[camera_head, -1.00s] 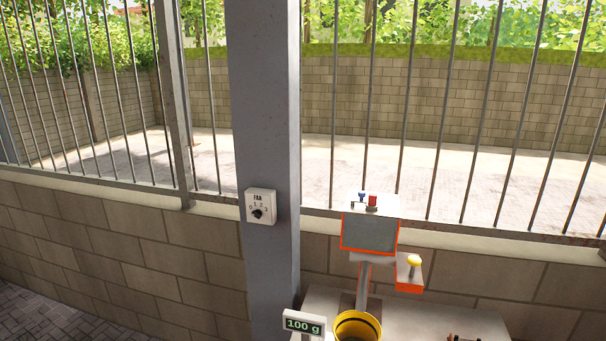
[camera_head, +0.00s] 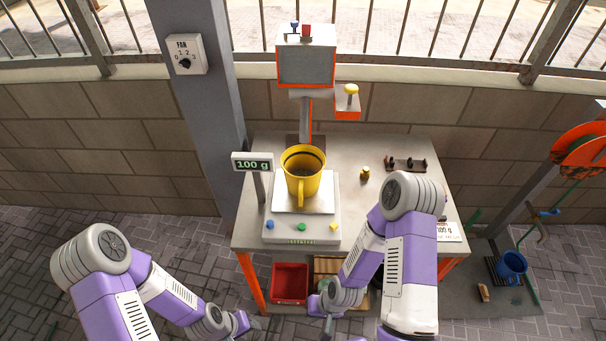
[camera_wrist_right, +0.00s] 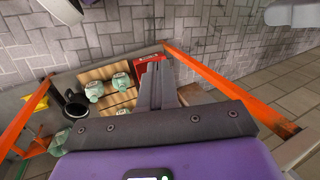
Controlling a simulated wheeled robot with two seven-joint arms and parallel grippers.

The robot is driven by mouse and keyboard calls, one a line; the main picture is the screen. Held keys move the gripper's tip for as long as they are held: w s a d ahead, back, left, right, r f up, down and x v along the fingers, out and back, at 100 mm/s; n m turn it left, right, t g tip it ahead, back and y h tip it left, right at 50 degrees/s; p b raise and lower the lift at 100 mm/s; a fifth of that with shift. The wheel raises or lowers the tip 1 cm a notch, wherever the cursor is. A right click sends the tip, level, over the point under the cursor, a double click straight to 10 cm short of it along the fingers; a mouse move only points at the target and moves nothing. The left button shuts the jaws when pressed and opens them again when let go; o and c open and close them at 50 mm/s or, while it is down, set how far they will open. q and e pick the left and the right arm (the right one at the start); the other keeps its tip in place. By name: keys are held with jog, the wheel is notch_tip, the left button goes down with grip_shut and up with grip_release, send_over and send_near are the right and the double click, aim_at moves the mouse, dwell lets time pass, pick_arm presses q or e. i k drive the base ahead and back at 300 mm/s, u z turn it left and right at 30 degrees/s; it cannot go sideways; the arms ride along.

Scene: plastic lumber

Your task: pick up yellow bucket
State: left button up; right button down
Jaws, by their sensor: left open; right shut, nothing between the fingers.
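The yellow bucket (camera_head: 302,170) stands upright on the white scale (camera_head: 300,222) on the workbench, with its handle toward me and dark contents inside. The scale's display (camera_head: 252,164) reads 100 g. My left gripper (camera_head: 242,323) is low at the bottom edge, left of the bench and well apart from the bucket; its fingers are hardly visible. My right gripper (camera_head: 328,326) is low in front of the bench, below the bucket. Its fingers also show in the right wrist view (camera_wrist_right: 157,84), closed together and empty. The bucket is not recognizable in the right wrist view.
The workbench (camera_head: 400,160) carries a small brass weight (camera_head: 365,173) and a dark rack (camera_head: 405,164). A red bin (camera_head: 290,283) sits below the bench front. A blue bucket (camera_head: 512,265) is at the right.

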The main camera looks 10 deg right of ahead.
aim_at(303, 165)
jog(key=k, duration=1.15)
jog(key=u, duration=0.8)
jog(key=i, duration=1.2)
jog(key=z, duration=0.9)
jog(key=i, duration=0.5)
jog(key=z, duration=0.45)
